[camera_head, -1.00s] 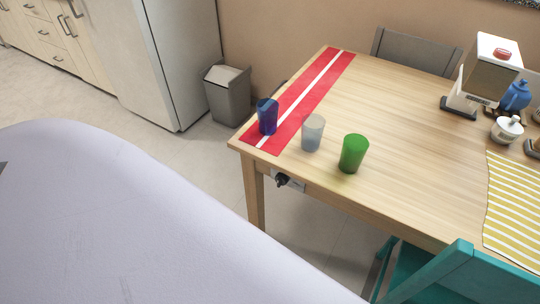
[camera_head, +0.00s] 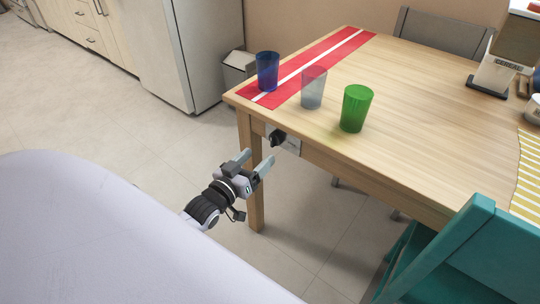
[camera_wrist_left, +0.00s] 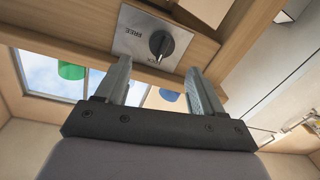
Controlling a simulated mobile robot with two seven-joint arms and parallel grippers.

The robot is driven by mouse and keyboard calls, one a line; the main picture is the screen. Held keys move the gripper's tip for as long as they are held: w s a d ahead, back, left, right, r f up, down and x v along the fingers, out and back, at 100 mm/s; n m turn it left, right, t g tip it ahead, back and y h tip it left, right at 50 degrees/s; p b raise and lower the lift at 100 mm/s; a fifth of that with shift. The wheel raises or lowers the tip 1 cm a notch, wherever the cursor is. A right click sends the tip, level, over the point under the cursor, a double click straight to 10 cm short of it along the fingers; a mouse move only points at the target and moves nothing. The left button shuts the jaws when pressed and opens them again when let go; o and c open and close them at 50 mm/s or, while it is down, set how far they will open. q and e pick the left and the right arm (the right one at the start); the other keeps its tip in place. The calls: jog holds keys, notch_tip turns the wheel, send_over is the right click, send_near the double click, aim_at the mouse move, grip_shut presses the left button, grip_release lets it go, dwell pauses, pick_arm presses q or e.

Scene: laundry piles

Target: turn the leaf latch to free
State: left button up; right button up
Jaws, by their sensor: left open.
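The leaf latch is a black knob (camera_head: 277,138) on a grey plate (camera_head: 293,141), set in the table's apron near its front left leg. The left wrist view shows the knob (camera_wrist_left: 161,43) on its metal plate (camera_wrist_left: 128,35), marked FREE at the left and a partly hidden word ending in CK below. My left gripper (camera_head: 257,160) is open and empty, just below and in front of the knob. In the left wrist view its fingers (camera_wrist_left: 158,72) stand apart on either side below the knob, not touching it. My right gripper is not in view.
Blue (camera_head: 267,71), clear (camera_head: 313,88) and green (camera_head: 355,108) cups stand on the wooden table (camera_head: 410,130); the blue one is on a red runner (camera_head: 335,45). A teal chair (camera_head: 445,245) stands at the right. The table leg (camera_head: 250,185) is close behind my gripper.

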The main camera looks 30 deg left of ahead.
aim_at(272, 142)
pick_arm(q)
jog(key=shift+w+a+b, duration=0.2)
jog(key=shift+w+b, duration=0.5)
jog(key=shift+w, duration=3)
jog(key=c, duration=1.1)
